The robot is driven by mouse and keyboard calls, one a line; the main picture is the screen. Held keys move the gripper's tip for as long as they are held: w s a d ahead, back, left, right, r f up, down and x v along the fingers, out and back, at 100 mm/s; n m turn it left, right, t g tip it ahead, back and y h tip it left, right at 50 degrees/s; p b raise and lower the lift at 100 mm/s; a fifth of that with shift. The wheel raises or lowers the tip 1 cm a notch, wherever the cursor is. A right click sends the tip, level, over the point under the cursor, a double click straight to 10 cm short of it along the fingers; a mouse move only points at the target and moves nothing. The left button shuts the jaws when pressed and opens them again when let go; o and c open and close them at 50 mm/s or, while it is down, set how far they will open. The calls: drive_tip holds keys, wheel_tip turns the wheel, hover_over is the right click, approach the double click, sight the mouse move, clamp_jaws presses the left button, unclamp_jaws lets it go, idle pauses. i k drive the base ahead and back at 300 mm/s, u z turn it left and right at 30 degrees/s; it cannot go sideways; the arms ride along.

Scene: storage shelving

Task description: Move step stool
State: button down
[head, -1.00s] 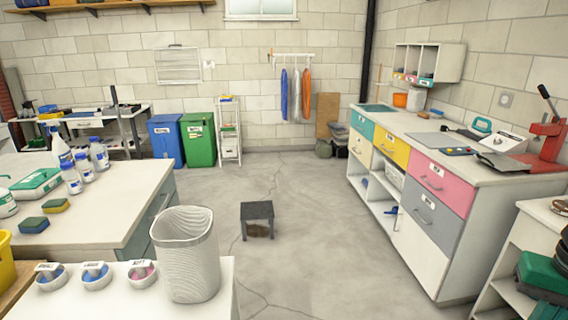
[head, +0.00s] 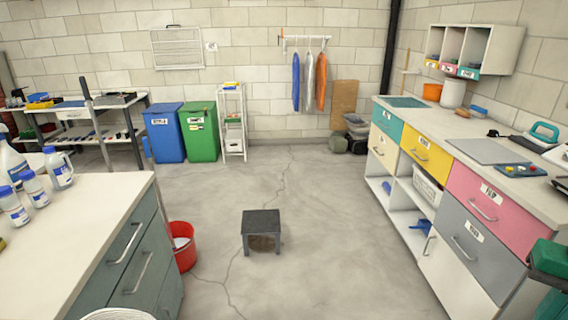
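The step stool (head: 261,222) is small and dark grey, with a flat square top and short legs. It stands upright on the concrete floor in the middle of the aisle, in the head view. A brown patch shows on the floor beneath it. My gripper is not in view, so its state does not show.
A counter with grey drawers (head: 128,262) stands at left, with a red bucket (head: 183,246) beside it. A counter with coloured drawers (head: 482,198) lines the right. Blue (head: 163,133) and green (head: 199,132) bins stand at the back. Floor around the stool is clear.

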sight(265, 221)
drive_tip(key=u, duration=0.15)
drive_tip(key=i, duration=1.15)
drive_tip(key=u, duration=0.4)
drive_tip(key=i, duration=1.7)
drive_tip(key=u, duration=0.3)
